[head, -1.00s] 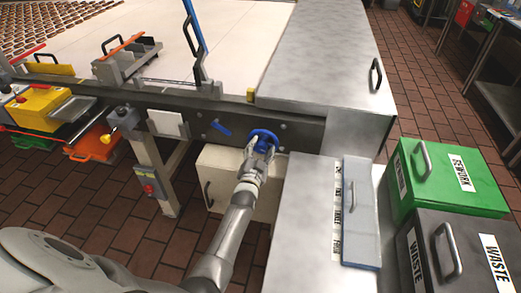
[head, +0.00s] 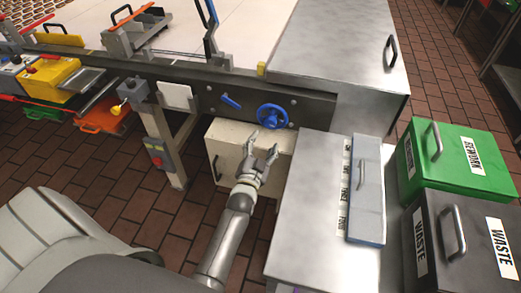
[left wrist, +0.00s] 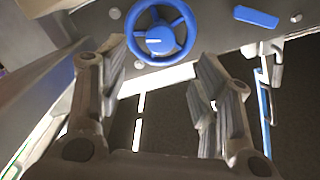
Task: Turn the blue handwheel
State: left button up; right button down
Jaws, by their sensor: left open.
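The blue handwheel (head: 272,116) is mounted on the dark side rail of the machine in the head view, to the right of a small blue lever (head: 230,100). In the left wrist view the handwheel (left wrist: 160,32) is at the top middle, with its spokes and hub showing, and the lever (left wrist: 255,17) is at the top right. My left gripper (head: 262,149) is open and empty, below the wheel and apart from it. Its two fingers (left wrist: 162,75) stand spread in the left wrist view, pointing toward the wheel. My right gripper is not in view.
A cream cabinet (head: 226,140) stands under the rail, behind my gripper. Green REWORK (head: 455,165) and grey WASTE (head: 460,240) bins stand farther right.

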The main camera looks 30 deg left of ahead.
pick_arm(q)
jog(key=shift+v, duration=1.05)
jog(key=s+d+f+g+h, duration=0.25)
jog(key=s+f, duration=0.35)
jog(key=f, duration=0.4)
jog(key=s+d+f+g+h, duration=0.1)
jog(key=s+d+f+g, duration=0.3)
jog(key=f, duration=0.6)
jog(key=s+d+f+g+h, duration=0.1)
jog(key=s+d+f+g, duration=0.15)
jog(key=s+f, duration=0.6)
jog(key=s+a+f+g, duration=0.1)
jog(key=s+f+g, duration=0.1)
jog(key=s+f, duration=0.3)
jog(key=s+a+f+g, duration=0.1)
jog(key=s+f+g, duration=0.2)
jog(key=s, duration=1.1)
jog(key=s+f+n+g, duration=0.1)
jog(key=s+f+g, duration=0.1)
jog(key=s+f, duration=0.5)
jog(key=s, duration=0.3)
jog(key=shift+s+a+f, duration=0.25)
jog(key=shift+a+f, duration=0.05)
jog(key=shift+a, duration=0.1)
